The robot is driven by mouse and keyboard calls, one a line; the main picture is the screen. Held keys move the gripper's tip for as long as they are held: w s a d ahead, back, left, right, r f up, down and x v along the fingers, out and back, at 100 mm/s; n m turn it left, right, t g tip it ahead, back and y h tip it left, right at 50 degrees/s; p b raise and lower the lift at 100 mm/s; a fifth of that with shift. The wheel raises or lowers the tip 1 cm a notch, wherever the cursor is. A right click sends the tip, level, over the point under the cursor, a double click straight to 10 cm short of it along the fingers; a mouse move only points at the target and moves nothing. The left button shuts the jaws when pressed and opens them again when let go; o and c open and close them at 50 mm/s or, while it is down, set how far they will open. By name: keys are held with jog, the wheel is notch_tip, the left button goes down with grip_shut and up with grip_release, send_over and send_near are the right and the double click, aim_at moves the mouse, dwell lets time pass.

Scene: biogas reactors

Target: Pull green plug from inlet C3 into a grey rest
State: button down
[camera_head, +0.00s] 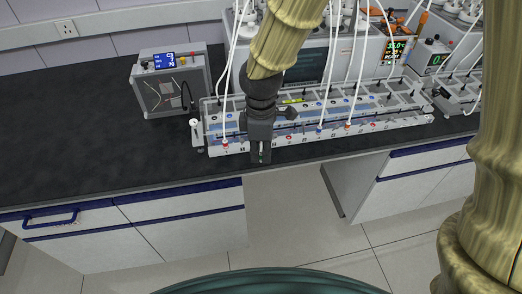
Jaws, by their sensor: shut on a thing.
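My gripper (260,158) points down at the front of the long grey inlet rack (345,134), left of its middle, by the bench's front edge. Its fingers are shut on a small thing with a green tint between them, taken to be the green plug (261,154). The fingers hide most of it. The gripper and wrist cover part of the rack behind, so inlet C3 cannot be made out. Whether the plug touches the rack cannot be told. The grey rests cannot be told apart at this size.
A grey box with a blue display (164,60) stands back left. The black bench (80,130) is clear at left.

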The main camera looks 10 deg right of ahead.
aim_at(261, 152)
jog(key=shift+r+p, duration=1.35)
jog(key=shift+p, duration=0.1)
jog(key=shift+r+p, duration=0.9)
jog(key=shift+p, duration=0.1)
jog(key=shift+d, duration=0.1)
jog(key=w+d+p, duration=0.4)
jog(key=d, duration=1.2)
jog(key=w+d+p, duration=0.4)
jog(key=d, duration=1.3)
jog(key=w+d+p, duration=0.4)
jog(key=w+d, duration=0.1)
jog(key=d, duration=1.1)
jog(key=shift+d, duration=0.15)
dwell(1.8)
